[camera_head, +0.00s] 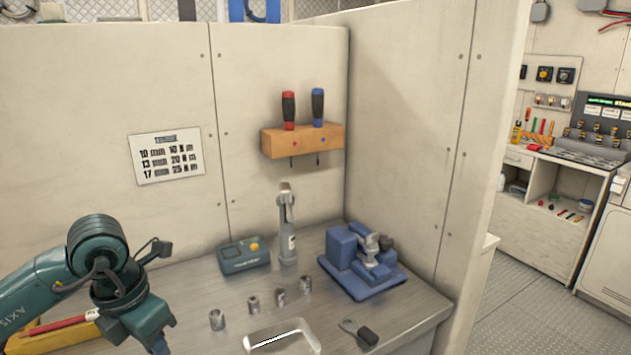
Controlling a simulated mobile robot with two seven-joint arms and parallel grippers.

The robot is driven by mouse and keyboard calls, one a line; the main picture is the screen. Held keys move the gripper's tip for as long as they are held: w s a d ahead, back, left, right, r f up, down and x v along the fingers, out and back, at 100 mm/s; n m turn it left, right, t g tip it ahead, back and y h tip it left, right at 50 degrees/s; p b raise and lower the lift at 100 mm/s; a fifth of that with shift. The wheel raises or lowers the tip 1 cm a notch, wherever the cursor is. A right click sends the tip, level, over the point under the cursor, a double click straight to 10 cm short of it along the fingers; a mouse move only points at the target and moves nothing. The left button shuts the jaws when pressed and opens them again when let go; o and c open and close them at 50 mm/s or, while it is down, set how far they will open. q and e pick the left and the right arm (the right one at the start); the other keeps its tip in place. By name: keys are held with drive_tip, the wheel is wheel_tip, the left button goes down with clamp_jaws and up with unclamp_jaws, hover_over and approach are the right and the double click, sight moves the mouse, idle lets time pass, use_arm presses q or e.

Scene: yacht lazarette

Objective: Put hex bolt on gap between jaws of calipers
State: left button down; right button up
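I cannot pick out a hex bolt or calipers with certainty in the head view. A blue vise-like fixture (347,252) on a flat blue base stands at the right of the steel bench, with a grey metal part (372,243) and a dark round end on it; its exact form is too small to tell. A small grey piece with a black grip (362,333) lies at the front right of the bench. My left gripper (160,343) points down at the lower left, well apart from these; its fingertips are not clear. My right gripper is not in view.
Several metal sockets (217,320) stand in a row behind a shallow metal tray (313,343). A teal box (243,256) and an upright grey tool (288,242) stand behind them. A wooden screwdriver rack (300,141) hangs on the wall. A yellow case (58,342) lies lower left.

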use_arm(q)
drive_tip(key=s+d+f+m+g, duration=0.1)
drive_tip(key=m, duration=0.8)
drive_tip(key=s+d+f+m+g, duration=0.1)
drive_tip(key=d+m, duration=0.1)
drive_tip(key=m, duration=0.7)
drive_tip(key=d+f+m+g, duration=0.1)
drive_tip(key=d+m, duration=0.1)
drive_tip(key=m, duration=0.7)
drive_tip(key=shift+s+d+p, duration=0.25)
drive_tip(key=shift+s+p, duration=0.1)
drive_tip(key=shift+s, duration=0.05)
drive_tip(key=m, duration=0.3)
drive_tip(key=shift+s+d+f+m+y, duration=0.2)
drive_tip(key=shift+s+d+m+y, duration=0.05)
drive_tip(key=shift+m+y, duration=0.15)
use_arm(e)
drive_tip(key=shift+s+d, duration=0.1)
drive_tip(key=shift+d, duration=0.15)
